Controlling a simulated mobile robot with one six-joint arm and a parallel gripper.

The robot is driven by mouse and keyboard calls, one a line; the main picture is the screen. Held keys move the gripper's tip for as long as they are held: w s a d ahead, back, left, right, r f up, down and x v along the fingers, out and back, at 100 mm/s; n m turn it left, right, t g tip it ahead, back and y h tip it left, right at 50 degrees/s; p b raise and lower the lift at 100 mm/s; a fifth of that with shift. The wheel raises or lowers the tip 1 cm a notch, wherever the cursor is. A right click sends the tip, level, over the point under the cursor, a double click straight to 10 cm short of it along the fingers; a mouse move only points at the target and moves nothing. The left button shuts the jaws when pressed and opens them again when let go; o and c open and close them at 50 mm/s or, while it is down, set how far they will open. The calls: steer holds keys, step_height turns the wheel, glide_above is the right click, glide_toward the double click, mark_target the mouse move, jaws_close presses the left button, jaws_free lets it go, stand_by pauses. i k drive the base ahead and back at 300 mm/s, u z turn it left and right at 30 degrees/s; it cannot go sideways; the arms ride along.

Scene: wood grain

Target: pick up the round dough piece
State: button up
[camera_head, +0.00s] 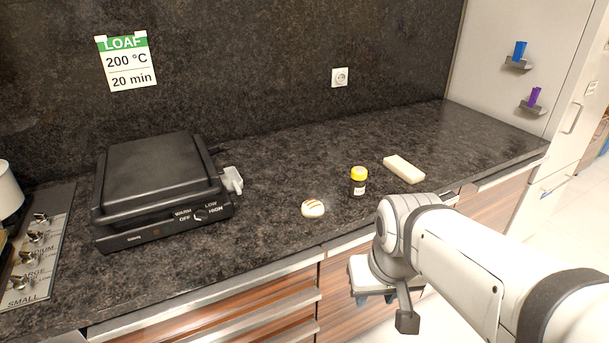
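A small round, whitish piece with reddish stripes on top (312,208) lies on the dark countertop near its front edge, left of the jar. It looks like the round dough piece. My gripper (385,306) hangs in front of the counter's front edge, to the right of the round piece and nearer the camera. It is apart from the piece. My arm comes in from the lower right and partly hides the gripper. The fingers are seen at an angle that does not show whether they are open or shut.
A dark jar with a yellow lid (358,181) stands right of the round piece. A pale rectangular block (404,169) lies farther right. A black press-type appliance (155,190) stands at left, beside a metal switch panel (35,250). The counter behind the round piece is clear.

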mark_target(313, 207)
steer(key=u, duration=0.05)
steer(key=i, duration=0.55)
steer(key=u, duration=0.2)
steer(key=k, duration=1.25)
steer(key=z, duration=0.5)
steer(key=i, duration=1.55)
steer(key=u, duration=0.45)
